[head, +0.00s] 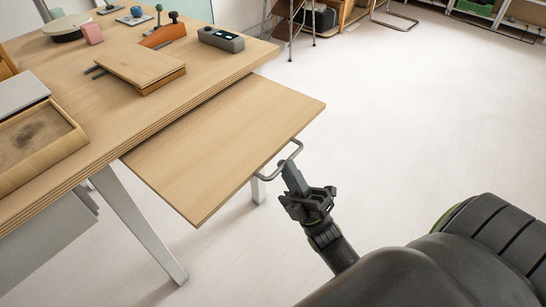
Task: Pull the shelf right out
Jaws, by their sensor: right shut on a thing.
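A flat light-wood shelf (225,148) extends out from under the table top (170,90), towards the lower right. A grey metal bar handle (283,163) is fixed at its front edge. My right gripper (293,172) is at the handle, its fingers shut on the bar. The fingertips partly hide the handle's near end. The back of the shelf is hidden under the table top. My left gripper does not show.
On the table are a wooden board (140,68), a grey device (221,39), a pink block (92,34) and a wooden tray (68,142). White table legs (140,225) stand below. The pale floor (420,130) to the right is clear. Shelving stands at the back.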

